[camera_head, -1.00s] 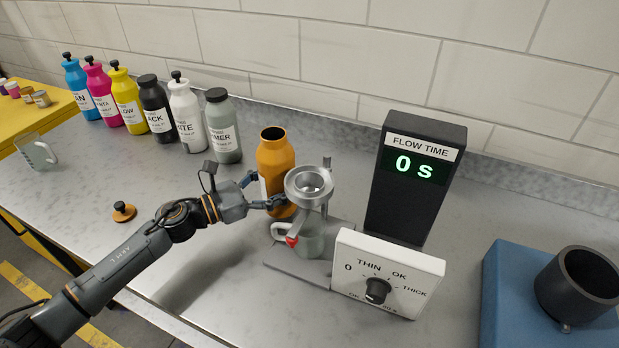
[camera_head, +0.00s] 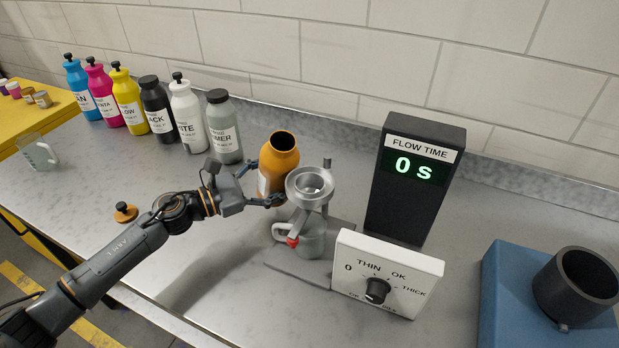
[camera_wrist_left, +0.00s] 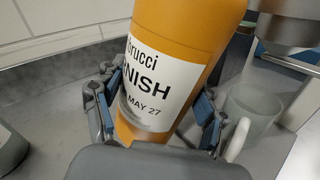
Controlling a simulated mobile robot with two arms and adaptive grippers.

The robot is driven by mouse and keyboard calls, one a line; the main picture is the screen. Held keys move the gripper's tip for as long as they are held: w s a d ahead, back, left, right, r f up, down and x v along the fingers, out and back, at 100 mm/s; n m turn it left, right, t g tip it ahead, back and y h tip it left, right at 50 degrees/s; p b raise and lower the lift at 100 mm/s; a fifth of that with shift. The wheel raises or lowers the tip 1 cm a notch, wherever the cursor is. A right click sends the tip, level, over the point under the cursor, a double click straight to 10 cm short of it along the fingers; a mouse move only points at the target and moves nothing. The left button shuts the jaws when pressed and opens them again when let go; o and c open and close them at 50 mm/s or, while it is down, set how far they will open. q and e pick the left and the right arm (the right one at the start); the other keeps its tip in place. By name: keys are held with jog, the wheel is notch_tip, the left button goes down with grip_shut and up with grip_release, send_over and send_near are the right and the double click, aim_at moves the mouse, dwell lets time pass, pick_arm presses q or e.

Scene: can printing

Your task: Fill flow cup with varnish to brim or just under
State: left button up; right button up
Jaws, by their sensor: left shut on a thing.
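The orange varnish bottle (camera_head: 280,160) is uncapped and leans slightly to the right. Its label shows in the left wrist view (camera_wrist_left: 150,85). My left gripper (camera_head: 262,197) is shut on the bottle, with a finger on each side of it. The flow cup (camera_head: 310,184) is a grey metal cup on a stand, just right of the bottle. The bottle's mouth is above and left of the cup's rim. The inside of the cup looks empty, but it is small in view. A clear mug (camera_head: 312,240) stands under the cup. My right gripper is not in view.
A black flow time display (camera_head: 415,175) reads 0 s. A white dial box (camera_head: 388,275) stands in front of it. A blue block with a dark cylinder (camera_head: 578,285) is at the right. Several ink bottles (camera_head: 157,112) line the back.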

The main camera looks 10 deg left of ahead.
aim_at(273, 154)
pick_arm(q)
notch_tip(273, 154, up, 5)
jog(key=m+p, duration=0.2)
jog(key=p, duration=0.2)
jog(key=shift+w, duration=0.1)
jog(key=shift+r, duration=0.1)
jog(key=shift+r, duration=0.1)
jog(key=shift+r+p, duration=0.25)
jog(key=shift+p, duration=0.15)
jog(key=shift+m, duration=0.3)
jog(key=shift+r, duration=0.15)
